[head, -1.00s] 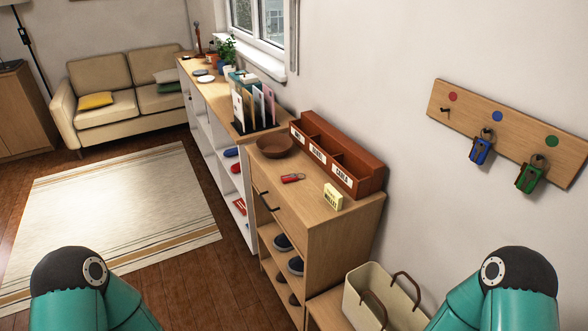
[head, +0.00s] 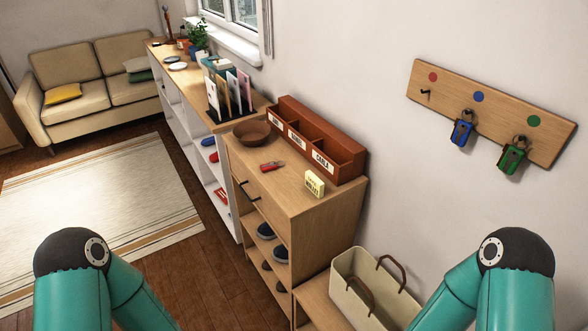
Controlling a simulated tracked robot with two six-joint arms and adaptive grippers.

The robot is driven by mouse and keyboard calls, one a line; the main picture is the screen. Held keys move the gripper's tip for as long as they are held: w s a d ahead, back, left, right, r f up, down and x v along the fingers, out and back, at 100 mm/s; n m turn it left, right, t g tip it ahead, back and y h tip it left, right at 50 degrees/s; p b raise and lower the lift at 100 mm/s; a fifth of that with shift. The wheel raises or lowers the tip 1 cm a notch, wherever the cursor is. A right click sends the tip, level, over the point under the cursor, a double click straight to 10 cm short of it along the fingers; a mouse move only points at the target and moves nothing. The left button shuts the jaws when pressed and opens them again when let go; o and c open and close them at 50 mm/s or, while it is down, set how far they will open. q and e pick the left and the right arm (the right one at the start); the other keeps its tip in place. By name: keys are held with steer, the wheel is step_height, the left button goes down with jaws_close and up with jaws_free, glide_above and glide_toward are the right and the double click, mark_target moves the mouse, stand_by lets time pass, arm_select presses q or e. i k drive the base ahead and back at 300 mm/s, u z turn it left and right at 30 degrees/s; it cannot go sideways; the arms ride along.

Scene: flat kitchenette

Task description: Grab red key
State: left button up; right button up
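A small red key (head: 271,166) lies flat on top of the wooden cabinet (head: 279,188), in front of the reddish-brown sorter box and beside the brown bowl. A wooden key rack (head: 490,110) hangs on the wall at the right. Its hook under the red dot is empty. A blue key (head: 461,132) hangs under the blue dot and a green key (head: 512,158) under the green dot. Only my teal arm links show at the lower left and lower right. Neither gripper is in view.
A brown bowl (head: 251,134), the compartmented sorter box (head: 318,140) and a small yellow card block (head: 314,183) stand on the cabinet. A cream basket (head: 360,290) sits on a low bench to its right. Open floor and a rug (head: 95,210) lie to the left.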

mark_target(272, 165)
steer(key=z, duration=0.05)
steer(key=k, duration=0.7)
steer(key=u, duration=0.2)
steer(key=i, duration=0.75)
steer(key=u, duration=0.4)
steer(key=k, duration=1.2)
steer(key=u, duration=1)
steer(key=i, duration=1.3)
steer(key=z, duration=0.35)
steer(key=i, duration=1.15)
steer(key=z, duration=0.95)
